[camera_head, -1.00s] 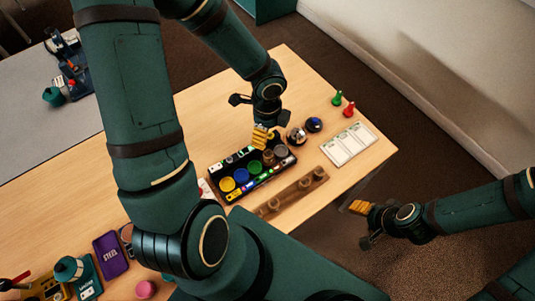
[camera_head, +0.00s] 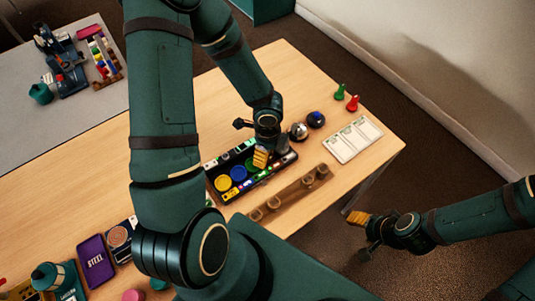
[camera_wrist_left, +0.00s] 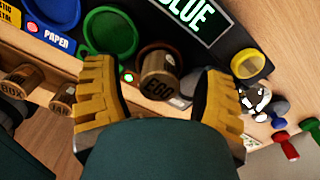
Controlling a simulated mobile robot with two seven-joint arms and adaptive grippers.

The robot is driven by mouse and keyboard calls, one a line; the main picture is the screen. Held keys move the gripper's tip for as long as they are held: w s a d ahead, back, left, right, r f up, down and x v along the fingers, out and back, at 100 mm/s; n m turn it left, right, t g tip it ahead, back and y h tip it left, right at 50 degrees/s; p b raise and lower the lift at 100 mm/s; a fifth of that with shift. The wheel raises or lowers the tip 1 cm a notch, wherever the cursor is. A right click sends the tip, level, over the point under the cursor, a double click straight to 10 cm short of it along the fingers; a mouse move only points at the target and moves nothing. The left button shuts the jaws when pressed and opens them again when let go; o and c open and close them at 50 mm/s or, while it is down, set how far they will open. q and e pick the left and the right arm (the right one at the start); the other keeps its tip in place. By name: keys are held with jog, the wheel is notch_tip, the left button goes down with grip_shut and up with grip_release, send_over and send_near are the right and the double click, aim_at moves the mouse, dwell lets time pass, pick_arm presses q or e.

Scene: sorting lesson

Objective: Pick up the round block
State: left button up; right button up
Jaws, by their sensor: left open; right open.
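A round brown wooden block with dark letters (camera_wrist_left: 157,85) shows in the left wrist view, between the spread yellow fingers of my left gripper (camera_wrist_left: 160,105). It is by a brown ring of the black tray (camera_wrist_left: 210,62), and I cannot tell whether it stands inside that ring. A gap shows between the block and the fingers. In the head view my open left gripper (camera_head: 261,157) is over the tray (camera_head: 213,186) and hides the block. My right gripper (camera_head: 362,220) is open and empty, off the table's right side.
A wooden rack (camera_head: 290,192) with several round blocks lies in front of the tray. A white card board (camera_head: 353,139), a green pawn (camera_head: 340,92) and a red pawn (camera_head: 352,104) are at the right. A purple box (camera_head: 96,262) stands at the left.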

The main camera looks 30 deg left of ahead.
pick_arm(q)
jog(key=shift+f, duration=0.3)
jog(key=c, duration=1)
jog(key=shift+r, duration=0.1)
jog(key=shift+c, duration=0.2)
